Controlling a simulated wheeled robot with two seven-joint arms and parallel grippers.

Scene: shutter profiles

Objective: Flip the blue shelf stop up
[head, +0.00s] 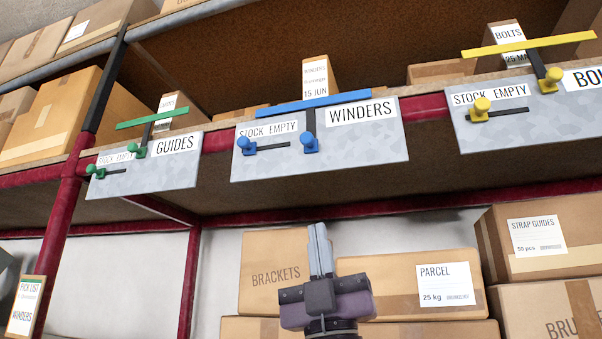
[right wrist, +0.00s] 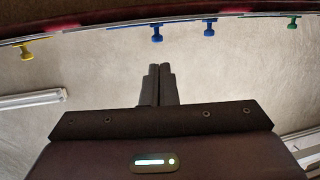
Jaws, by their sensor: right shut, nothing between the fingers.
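The blue shelf stop (head: 340,99) is a long blue bar on a dark arm, standing up from a blue pivot knob (head: 311,145) on the grey WINDERS plate (head: 375,140). A second blue knob (head: 244,146) sits at the left end of a dark slot under the STOCK EMPTY label. Both blue knobs also show at the top of the right wrist view, one at the left (right wrist: 157,33) and one at the right (right wrist: 208,29). My right gripper (head: 318,230) is shut and empty, pointing up below the plate, apart from it. My left gripper is not in view.
A green stop (head: 150,117) on the GUIDES plate is at left, a yellow stop (head: 530,45) at right. A box marked 15 JUN (head: 316,75) stands behind the blue bar. Cartons (head: 400,262) fill the lower shelf behind my gripper.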

